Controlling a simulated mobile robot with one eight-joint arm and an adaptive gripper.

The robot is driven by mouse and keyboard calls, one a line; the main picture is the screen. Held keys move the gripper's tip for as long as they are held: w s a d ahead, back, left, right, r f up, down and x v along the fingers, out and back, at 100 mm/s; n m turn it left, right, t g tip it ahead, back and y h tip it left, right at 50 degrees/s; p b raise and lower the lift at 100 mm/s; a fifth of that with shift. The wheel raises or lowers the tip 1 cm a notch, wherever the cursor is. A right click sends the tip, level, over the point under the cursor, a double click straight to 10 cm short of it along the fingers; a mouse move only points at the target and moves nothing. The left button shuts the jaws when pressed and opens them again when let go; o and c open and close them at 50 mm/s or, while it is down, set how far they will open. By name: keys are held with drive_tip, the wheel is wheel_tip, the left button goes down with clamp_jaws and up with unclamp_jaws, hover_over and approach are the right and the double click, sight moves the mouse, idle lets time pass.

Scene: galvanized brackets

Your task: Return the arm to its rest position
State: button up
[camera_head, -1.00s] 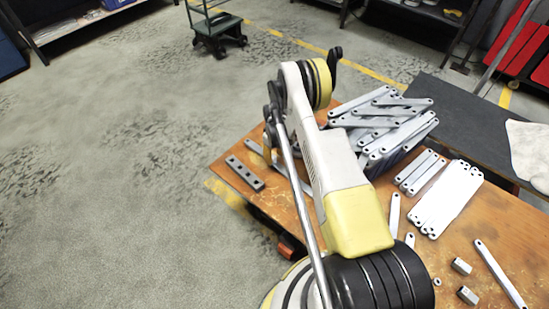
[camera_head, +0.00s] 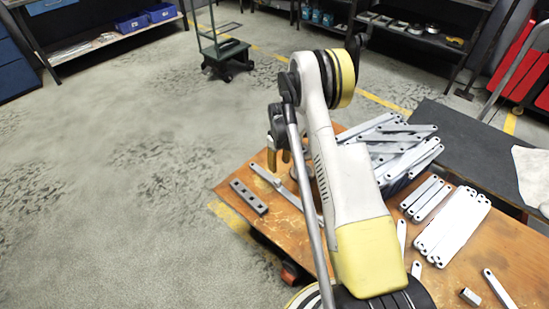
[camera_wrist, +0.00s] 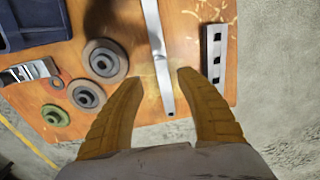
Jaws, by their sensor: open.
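My gripper (camera_wrist: 150,82) shows in the wrist view with its two yellow ribbed fingers spread apart and nothing between the tips that they touch. A flat bracket bar (camera_wrist: 158,55) lies on the orange-brown table beyond the fingertips. In the head view my gripper (camera_head: 278,160) is small and partly hidden, hanging above the table's left part. My arm rises across the middle of the head view, with its elbow high, and hides part of the table.
The table (camera_head: 500,235) carries a pile of brackets (camera_head: 400,150), a row of bars (camera_head: 452,225) and a dark holed block (camera_head: 249,197). Round parts (camera_wrist: 105,60) lie left of the fingers in the wrist view. A cart (camera_head: 226,55) stands behind. Open floor lies left.

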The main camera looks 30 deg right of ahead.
drive_tip(key=s+a+r+t, duration=0.1)
drive_tip(key=s+a+r, duration=0.15)
drive_tip(key=r, duration=0.65)
drive_tip(key=s+a+r+m+t, duration=0.1)
drive_tip(key=a+r, duration=0.2)
drive_tip(key=r, duration=0.6)
drive_tip(key=s+a+r+t, duration=0.1)
drive_tip(key=a+r, duration=0.2)
drive_tip(key=r, duration=0.6)
drive_tip(key=s+a+r+m+t, duration=0.1)
drive_tip(key=s+a+r, duration=0.2)
drive_tip(key=s+r, duration=0.15)
drive_tip(key=s+a+r+t, duration=0.1)
drive_tip(key=s+a+r, duration=0.25)
drive_tip(key=s, duration=0.25)
drive_tip(key=s+a+r+m+t, duration=0.1)
drive_tip(key=s+a+t, duration=0.1)
drive_tip(key=s, duration=0.9)
drive_tip(key=shift+s+a+r, duration=0.15)
drive_tip(key=shift+s+a, duration=0.05)
drive_tip(key=shift+a, duration=0.5)
